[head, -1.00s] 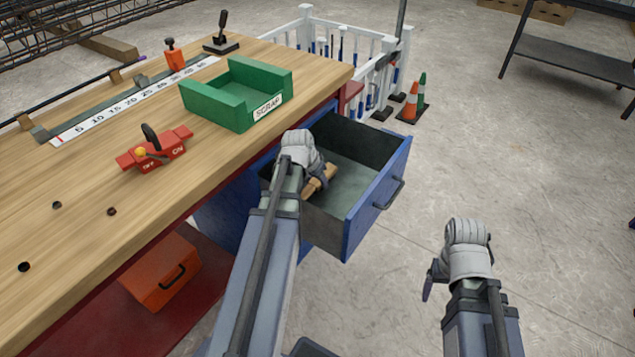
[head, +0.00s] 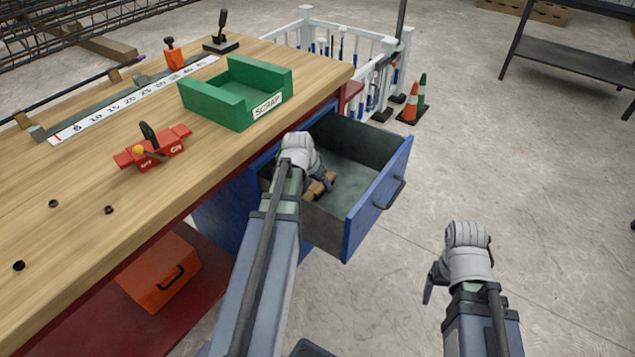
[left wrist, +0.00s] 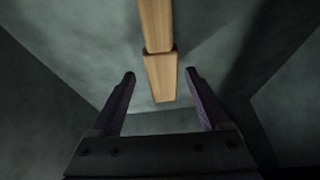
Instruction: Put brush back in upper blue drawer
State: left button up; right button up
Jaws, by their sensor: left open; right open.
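The upper blue drawer (head: 372,213) stands pulled out from the bench, with a grey interior. The brush (head: 318,187) shows as a piece of tan wood inside the drawer, partly hidden by my left gripper (head: 322,180). In the left wrist view its wooden handle (left wrist: 158,60) runs from the top edge down to between the open fingertips (left wrist: 160,76), touching neither finger. The handle appears to lie in the drawer; its bristles are out of view. My left gripper is open, inside the drawer. My right gripper (head: 430,287) is open and empty over the floor, right of the drawer.
The wooden bench top (head: 90,190) carries a green scrap tray (head: 238,95) and a red on/off switch (head: 152,148). An orange toolbox (head: 162,275) sits on the lower shelf. A white rack and cones (head: 411,104) stand behind the drawer.

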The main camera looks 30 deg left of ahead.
aim_at(309, 197)
pick_arm(q)
jog(key=shift+r+p, duration=0.8)
jog(key=p+v, duration=1)
jog(key=v, duration=0.1)
jog(key=shift+s+r+p, duration=0.2)
jog(key=shift+r+p, duration=0.1)
jog(key=shift+c, duration=0.2)
